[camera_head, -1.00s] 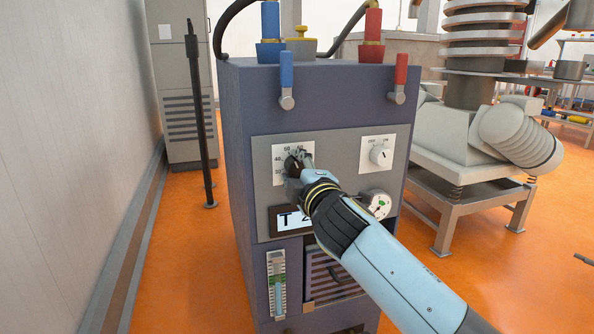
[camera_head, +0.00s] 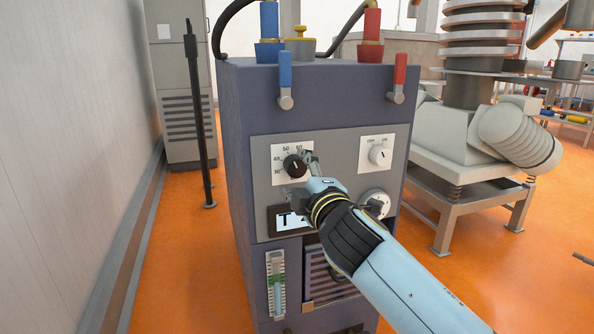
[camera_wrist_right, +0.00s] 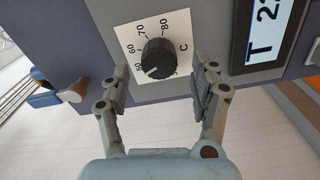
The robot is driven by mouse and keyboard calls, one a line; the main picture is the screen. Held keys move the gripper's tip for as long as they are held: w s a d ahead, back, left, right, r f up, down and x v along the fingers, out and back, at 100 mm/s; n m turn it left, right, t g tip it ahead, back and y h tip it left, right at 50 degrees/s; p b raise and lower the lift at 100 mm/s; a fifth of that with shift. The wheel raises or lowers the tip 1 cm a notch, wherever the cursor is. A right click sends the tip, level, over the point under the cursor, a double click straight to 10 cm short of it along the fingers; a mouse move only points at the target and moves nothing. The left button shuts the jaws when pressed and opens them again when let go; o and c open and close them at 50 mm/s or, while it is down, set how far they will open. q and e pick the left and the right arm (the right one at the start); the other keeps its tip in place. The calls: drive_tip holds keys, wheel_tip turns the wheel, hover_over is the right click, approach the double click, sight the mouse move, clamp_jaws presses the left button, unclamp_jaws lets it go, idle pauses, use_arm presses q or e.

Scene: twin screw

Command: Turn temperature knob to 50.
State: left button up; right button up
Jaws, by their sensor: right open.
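The temperature knob (camera_head: 294,166) is a round black dial on a white scale plate at the upper left of the machine's front panel. It also shows in the right wrist view (camera_wrist_right: 158,59), where its white mark points to the lower left, close to the 50; the exact reading is hard to tell. My right gripper (camera_head: 308,164) is just to the right of the knob in the head view. In the right wrist view its open fingers (camera_wrist_right: 163,86) stand on either side below the knob, apart from it and empty. My left gripper is not in view.
A second knob (camera_head: 380,155) with an on/off scale sits to the right. A display (camera_wrist_right: 266,32) starting with T is partly hidden by my arm in the head view. A gauge (camera_head: 376,203) is partly covered too. Blue (camera_head: 286,80) and red (camera_head: 399,78) valve handles are above.

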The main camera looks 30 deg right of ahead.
drive_tip(key=v, duration=0.9)
drive_tip(key=shift+r, duration=0.1)
drive_tip(key=s+f+m+g+y+p, duration=0.1)
drive_tip(key=s+f+g+p, duration=0.3)
drive_tip(key=f, duration=0.7)
drive_tip(key=s+f+m+g+y, duration=0.1)
drive_tip(key=s+f+g, duration=0.1)
drive_tip(key=s+f, duration=0.65)
drive_tip(key=s+f+m+g+p, duration=0.2)
drive_tip(key=f+g, duration=0.1)
drive_tip(key=f, duration=1.1)
drive_tip(key=s+f+m+g, duration=0.2)
drive_tip(key=s+f+m, duration=0.1)
drive_tip(key=s, duration=0.8)
drive_tip(key=s+d+f+m+g+y, duration=0.1)
drive_tip(key=s+f+m+g, duration=0.2)
drive_tip(key=s+f, duration=0.3)
drive_tip(key=s+d+f+m+g, duration=0.1)
drive_tip(key=s+f, duration=0.4)
drive_tip(key=s, duration=1.1)
drive_tip(key=shift+s+m+g+p, duration=0.25)
drive_tip(key=shift+m+g+p, duration=0.2)
drive_tip(key=shift+m+g, duration=0.5)
